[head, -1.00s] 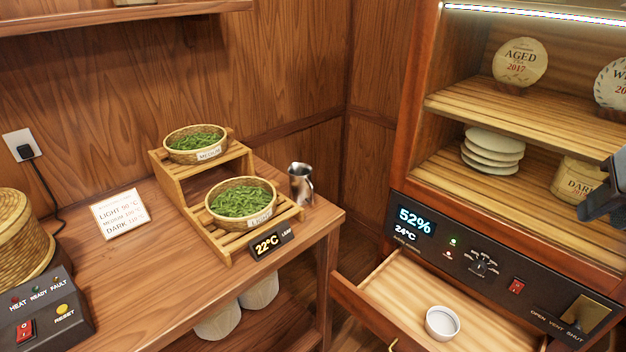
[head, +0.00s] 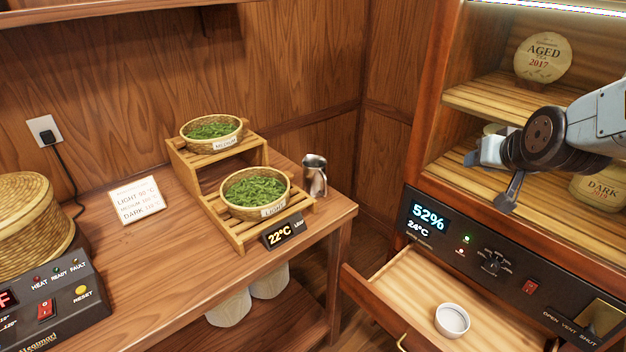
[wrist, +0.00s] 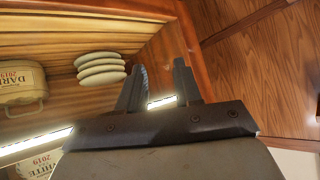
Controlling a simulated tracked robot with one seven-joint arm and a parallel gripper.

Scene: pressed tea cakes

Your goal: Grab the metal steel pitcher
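The metal steel pitcher (head: 314,175) stands upright at the right end of the wooden table (head: 120,262), beside the stepped rack. It has a handle on its right side. My gripper (head: 492,178) is in front of the cabinet shelves at the right, well to the right of the pitcher. In the wrist view, its two fingers (wrist: 160,82) are apart with nothing between them. The pitcher is not in the wrist view.
An open drawer (head: 400,290) with a white bowl (head: 452,320) juts out below the cabinet. Baskets of green leaves (head: 256,192) stand on the wooden rack (head: 232,232) left of the pitcher. Stacked white plates (wrist: 100,68) sit on a cabinet shelf.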

